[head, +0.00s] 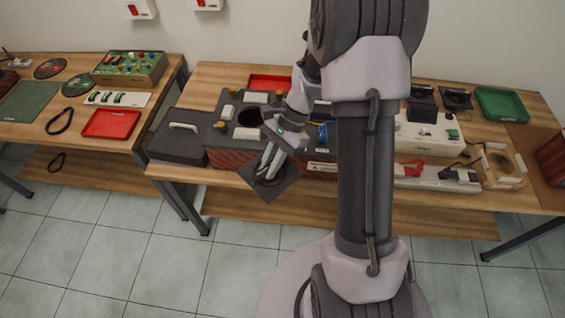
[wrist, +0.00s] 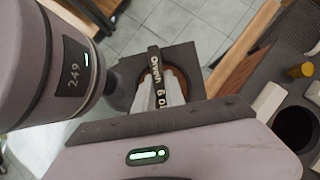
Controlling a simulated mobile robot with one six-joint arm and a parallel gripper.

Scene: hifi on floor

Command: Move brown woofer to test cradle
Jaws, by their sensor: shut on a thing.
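My gripper (head: 268,172) is shut on the brown woofer, a dark square-framed driver (head: 285,183) with a brown round cone, and holds it tilted in front of the bench's front edge. In the wrist view the woofer (wrist: 122,88) shows between and behind the fingers, with a black bar with white lettering across it. The fingers hide part of the cone. A light wooden frame with a round opening (head: 520,164), perhaps the test cradle, stands at the right end of the bench, well away from my gripper.
A speaker cabinet with reddish wood side (head: 228,158) and a round hole in its dark top lies just behind the woofer. A dark case (head: 176,148), red tray (head: 110,124), white panel (head: 430,134) and green tray (head: 502,104) stand around. Floor in front is clear.

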